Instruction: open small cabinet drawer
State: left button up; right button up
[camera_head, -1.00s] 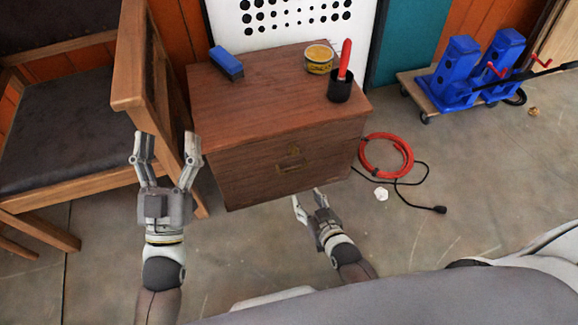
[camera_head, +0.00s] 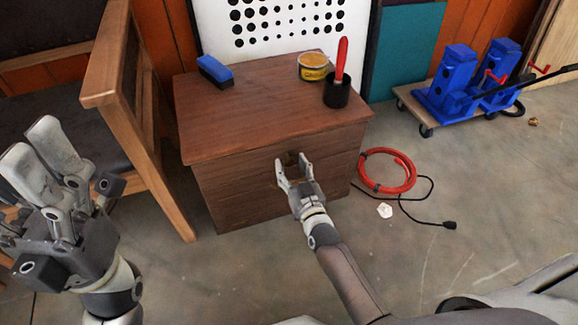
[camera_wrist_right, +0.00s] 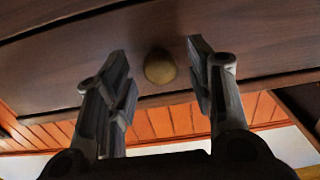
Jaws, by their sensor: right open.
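The small brown wooden cabinet (camera_head: 265,112) stands on the floor in the middle of the head view, its drawer front (camera_head: 232,188) flush and closed. My right gripper (camera_head: 292,168) is open in front of the drawer, its fingers pointing at the brass handle, which they partly hide. In the right wrist view a round brass knob (camera_wrist_right: 160,67) sits between the two open fingers (camera_wrist_right: 155,55), with clear gaps on both sides. My left gripper (camera_head: 32,150) is large at the left edge, away from the cabinet; its finger gap is unclear from this angle.
On the cabinet top are a blue brush (camera_head: 215,70), a yellow tin (camera_head: 314,66) and a red-handled tool in a black cup (camera_head: 336,92). A wooden chair (camera_head: 140,130) stands close on the left. A red hose coil (camera_head: 388,171) and black cable lie on the floor right.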

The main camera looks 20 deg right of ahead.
jog(key=shift+w+b, duration=0.3)
jog(key=shift+w, duration=0.9)
grip_shut()
